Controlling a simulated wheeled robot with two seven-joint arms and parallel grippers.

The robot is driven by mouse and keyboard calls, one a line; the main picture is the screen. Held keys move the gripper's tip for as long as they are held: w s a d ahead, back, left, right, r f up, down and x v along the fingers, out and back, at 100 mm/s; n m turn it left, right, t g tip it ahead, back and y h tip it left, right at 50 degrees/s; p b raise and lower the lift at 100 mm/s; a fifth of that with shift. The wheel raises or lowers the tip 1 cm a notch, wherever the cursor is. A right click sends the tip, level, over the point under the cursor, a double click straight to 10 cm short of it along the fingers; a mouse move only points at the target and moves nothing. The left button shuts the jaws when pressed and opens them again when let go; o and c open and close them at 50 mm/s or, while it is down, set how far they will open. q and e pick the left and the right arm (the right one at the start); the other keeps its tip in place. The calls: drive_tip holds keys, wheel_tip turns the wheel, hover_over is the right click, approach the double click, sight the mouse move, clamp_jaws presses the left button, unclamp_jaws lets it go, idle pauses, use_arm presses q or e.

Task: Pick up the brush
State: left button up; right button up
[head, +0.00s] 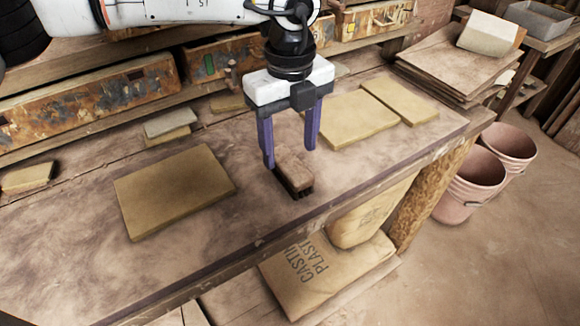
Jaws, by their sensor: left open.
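The brush (294,172) is a small brown block with dark bristles along its lower edge. It lies on the wooden workbench (95,260) near the front edge, in the middle of the head view. My left gripper (291,158) points down over the brush's far end. Its two purple fingers are apart, one to the left of the brush and one to the right and slightly behind. I cannot tell whether either finger touches it. My right gripper is not in view.
A tan tile (174,191) lies left of the brush, and two more tiles (352,118) lie to the right. Rusty metal boxes (90,103) line the back. The front strip of bench is clear.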

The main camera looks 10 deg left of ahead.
sight(290, 163)
use_arm(q)
wheel_tip(290, 163, down, 5)
drive_tip(key=shift+f+p, duration=0.1)
drive_tip(key=shift+p, duration=0.5)
drive_tip(key=shift+c, duration=0.5)
drive_tip(key=c, duration=1.1)
